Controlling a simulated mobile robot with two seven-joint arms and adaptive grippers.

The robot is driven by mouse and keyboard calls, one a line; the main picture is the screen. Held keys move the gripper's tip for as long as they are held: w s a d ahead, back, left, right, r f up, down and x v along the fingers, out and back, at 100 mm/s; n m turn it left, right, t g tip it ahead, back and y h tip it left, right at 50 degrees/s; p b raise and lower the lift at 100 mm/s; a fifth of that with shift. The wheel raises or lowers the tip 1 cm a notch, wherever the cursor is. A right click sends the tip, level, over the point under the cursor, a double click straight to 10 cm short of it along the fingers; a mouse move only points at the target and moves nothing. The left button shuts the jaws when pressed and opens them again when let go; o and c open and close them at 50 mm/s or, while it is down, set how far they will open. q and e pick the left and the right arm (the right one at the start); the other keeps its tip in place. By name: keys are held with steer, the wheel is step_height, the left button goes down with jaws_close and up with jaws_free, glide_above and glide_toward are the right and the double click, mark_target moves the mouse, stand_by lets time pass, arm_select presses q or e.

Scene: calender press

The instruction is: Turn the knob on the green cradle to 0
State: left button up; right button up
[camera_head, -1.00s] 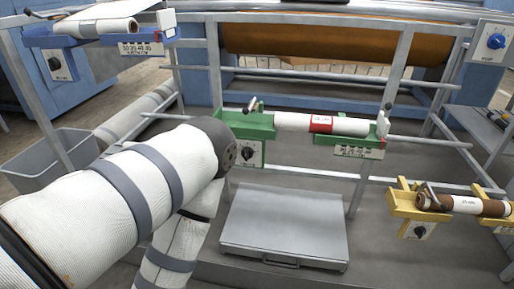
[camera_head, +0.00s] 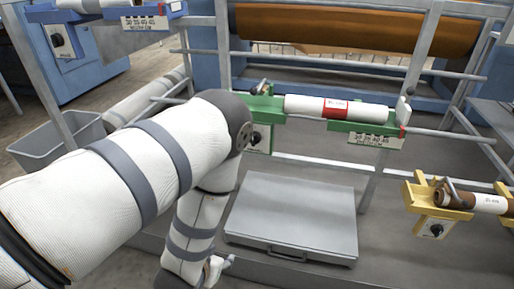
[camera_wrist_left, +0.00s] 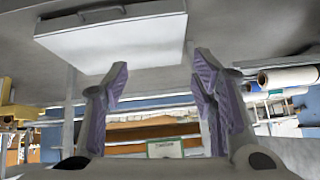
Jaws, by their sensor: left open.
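The green cradle (camera_head: 264,108) hangs on the rail in the middle of the head view and carries a white roll (camera_head: 304,105) with a red band. Its dark knob (camera_head: 255,138) sits on a pale plate under the left bracket, right beside my left arm's elbow, which partly covers the plate. The knob's setting is too small to read. In the left wrist view my left gripper (camera_wrist_left: 162,82) is open and empty, with purple finger pads apart. In the head view the gripper is low, left of the grey case, mostly hidden by the arm. My right gripper is not in view.
A grey case (camera_head: 292,215) lies below the cradle; it also shows in the left wrist view (camera_wrist_left: 112,42). A yellow cradle (camera_head: 428,200) is at right, a blue one (camera_head: 150,20) at upper left. A grey bin (camera_head: 58,145) stands at left. Frame posts flank the green cradle.

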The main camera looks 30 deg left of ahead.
arm_select(q)
steer(key=w+a+r+n+t+y+b, duration=0.1)
steer(key=w+a+r+t+y+b, duration=0.2)
steer(key=w+r+t, duration=0.95)
steer(key=w+a+r+g, duration=0.1)
steer(key=w+a+g, duration=0.2)
steer(key=w, duration=1.3)
steer(key=shift+a+r, duration=0.2)
steer(key=shift+a, duration=0.4)
steer(key=c, duration=1.1)
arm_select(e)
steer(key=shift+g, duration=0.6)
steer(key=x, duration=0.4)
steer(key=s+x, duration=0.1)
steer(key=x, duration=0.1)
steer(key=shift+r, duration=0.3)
